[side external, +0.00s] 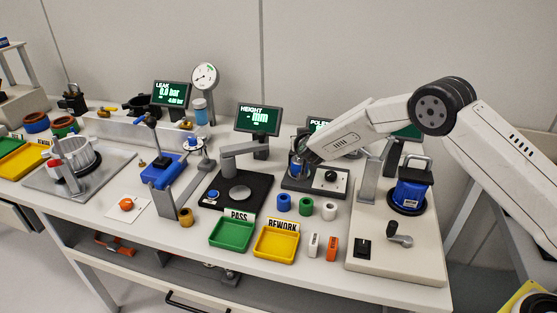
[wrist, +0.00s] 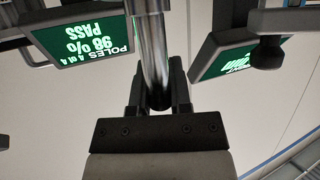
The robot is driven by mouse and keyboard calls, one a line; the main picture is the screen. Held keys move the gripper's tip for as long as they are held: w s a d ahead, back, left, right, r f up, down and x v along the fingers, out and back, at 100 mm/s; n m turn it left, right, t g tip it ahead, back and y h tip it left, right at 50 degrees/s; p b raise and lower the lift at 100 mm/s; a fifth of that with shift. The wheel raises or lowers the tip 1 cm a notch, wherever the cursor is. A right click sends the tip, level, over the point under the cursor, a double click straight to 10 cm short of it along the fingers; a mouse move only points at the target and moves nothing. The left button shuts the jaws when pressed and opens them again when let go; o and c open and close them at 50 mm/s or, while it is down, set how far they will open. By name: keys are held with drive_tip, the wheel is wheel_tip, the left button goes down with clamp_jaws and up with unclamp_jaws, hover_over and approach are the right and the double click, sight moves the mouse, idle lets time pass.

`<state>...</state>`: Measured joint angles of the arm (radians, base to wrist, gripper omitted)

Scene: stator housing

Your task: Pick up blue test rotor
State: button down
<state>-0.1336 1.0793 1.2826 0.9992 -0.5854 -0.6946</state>
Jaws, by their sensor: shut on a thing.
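My gripper (side external: 303,156) is at the pole tester (side external: 328,183) in the middle of the bench. In the wrist view my gripper (wrist: 157,95) is shut on a bright steel shaft (wrist: 152,45), which runs up between the fingers. In the side view a small part with some blue on it, likely the blue test rotor (side external: 296,168), shows at the fingertips over the tester. My gripper hides much of it, and I cannot tell whether it touches the tester. The pole display (wrist: 95,40) reads 4 of 4, 98 %, PASS.
Green PASS (side external: 213,240) and yellow REWORK (side external: 260,247) trays lie in front. The height gauge (side external: 266,195) stands close on the left.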

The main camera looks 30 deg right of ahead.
idle(0.5)
drive_tip(key=shift+r, duration=0.2)
drive_tip(key=shift+r, duration=0.1)
drive_tip(key=shift+w+r, duration=0.1)
drive_tip(key=shift+r, duration=0.35)
wheel_tip(320, 180, up, 9)
idle(0.4)
drive_tip(key=shift+a, duration=0.15)
idle(0.5)
